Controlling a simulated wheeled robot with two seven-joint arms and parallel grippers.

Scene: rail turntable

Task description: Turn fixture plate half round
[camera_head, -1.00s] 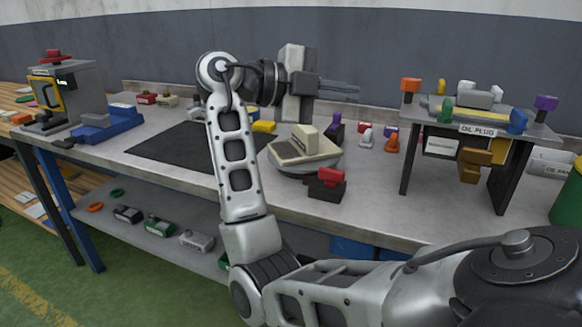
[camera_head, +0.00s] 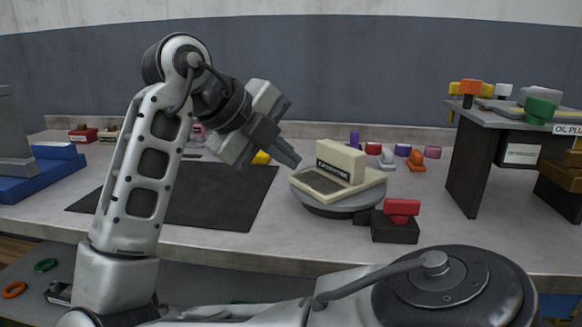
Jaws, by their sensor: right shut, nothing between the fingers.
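The fixture plate (camera_head: 368,188) is a cream square plate on a round grey turntable (camera_head: 338,209). It carries a raised cream block (camera_head: 341,160) at its back and a dark flat patch (camera_head: 325,181) at its front left. A black block with a red handle (camera_head: 402,210) sits at the turntable's front right. My right gripper (camera_head: 287,155) is shut and empty. Its tips point right and down, just left of and above the plate, and appear apart from it. My left gripper is not in view.
A black mat (camera_head: 215,195) lies left of the turntable. Several coloured knobbed pieces (camera_head: 387,157) stand behind it. A raised stand labelled "OIL PLUG" (camera_head: 480,117) stands at the right. A blue base (camera_head: 45,178) with a grey machine is at the far left.

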